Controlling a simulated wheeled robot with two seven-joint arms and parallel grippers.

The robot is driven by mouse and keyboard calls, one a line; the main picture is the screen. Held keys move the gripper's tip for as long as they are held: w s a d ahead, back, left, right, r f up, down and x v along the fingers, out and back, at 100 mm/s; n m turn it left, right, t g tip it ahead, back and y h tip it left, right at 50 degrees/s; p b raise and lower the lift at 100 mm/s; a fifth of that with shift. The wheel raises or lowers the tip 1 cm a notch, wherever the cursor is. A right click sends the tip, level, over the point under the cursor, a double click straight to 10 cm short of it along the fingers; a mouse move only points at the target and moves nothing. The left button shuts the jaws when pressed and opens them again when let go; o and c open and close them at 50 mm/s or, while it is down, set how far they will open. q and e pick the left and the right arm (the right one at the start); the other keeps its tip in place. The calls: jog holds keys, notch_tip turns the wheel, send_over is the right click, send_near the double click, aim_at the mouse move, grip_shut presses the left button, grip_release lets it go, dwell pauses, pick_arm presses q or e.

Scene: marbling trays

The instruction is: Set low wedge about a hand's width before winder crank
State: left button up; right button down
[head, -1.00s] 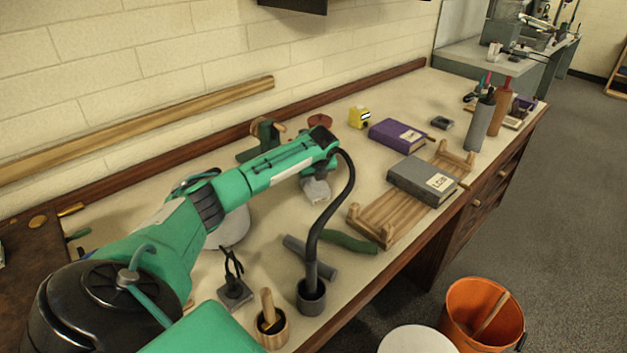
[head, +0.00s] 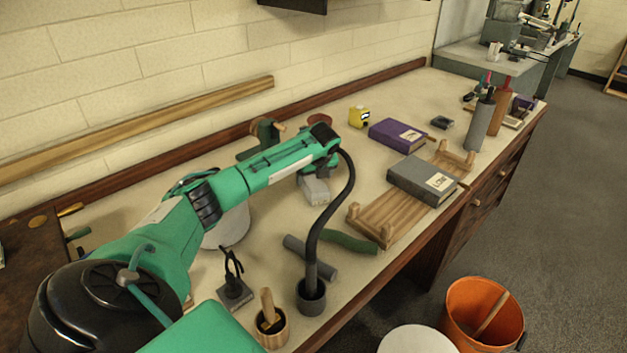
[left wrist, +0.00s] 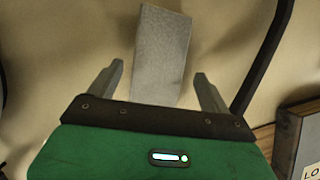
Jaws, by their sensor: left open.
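The low wedge, a light grey block (left wrist: 160,45), lies on the bench between and beyond my finger tips in the left wrist view. In the head view it is the pale grey block (head: 316,191) just below my left gripper (head: 318,170). In the left wrist view the left gripper (left wrist: 158,70) has its two fingers spread on either side of the block's near end, with gaps visible. The dark green device with a wooden knob (head: 266,132), at the back near the wall, looks like the winder crank; my forearm partly hides it. My right gripper is not seen.
A wooden rack (head: 375,218) with a grey book (head: 420,179) stands to the right. A purple book (head: 397,134) and yellow device (head: 359,117) lie behind. Bench between wedge and yellow device looks clear.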

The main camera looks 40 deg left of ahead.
pick_arm(q)
jog(key=v, duration=0.9)
jog(key=shift+d+r, duration=0.15)
jog(key=shift+r, duration=0.2)
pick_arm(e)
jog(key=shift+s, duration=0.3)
pick_arm(q)
jog(key=shift+s, duration=0.1)
